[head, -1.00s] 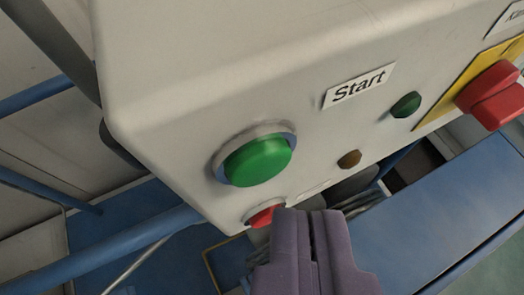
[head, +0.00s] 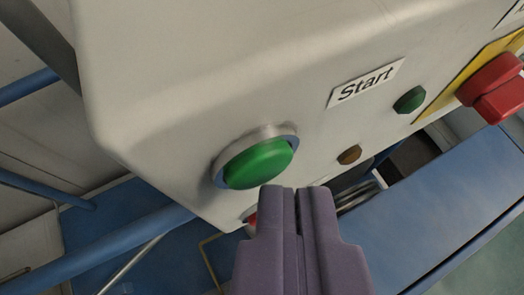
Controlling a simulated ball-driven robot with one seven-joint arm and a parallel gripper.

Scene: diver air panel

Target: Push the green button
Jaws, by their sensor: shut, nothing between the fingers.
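The green button (head: 258,164) is a large round cap in a metal ring on the pale control box (head: 190,90), left of the "Start" label (head: 366,83). My gripper (head: 297,188) is purple-grey, with its two fingers shut together and empty. Its tips show just below and to the right of the green button in the picture. I cannot tell the depth gap between them, but the tips do not cover the button's face. A red button (head: 251,221) below the green one is mostly hidden behind my gripper.
A small dark green lamp (head: 410,99) and a small brown lamp (head: 349,154) sit to the right. A red switch (head: 492,88) on a yellow plate (head: 445,97) is at the far right. Blue rails (head: 110,247) and a blue surface (head: 430,205) lie below the box.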

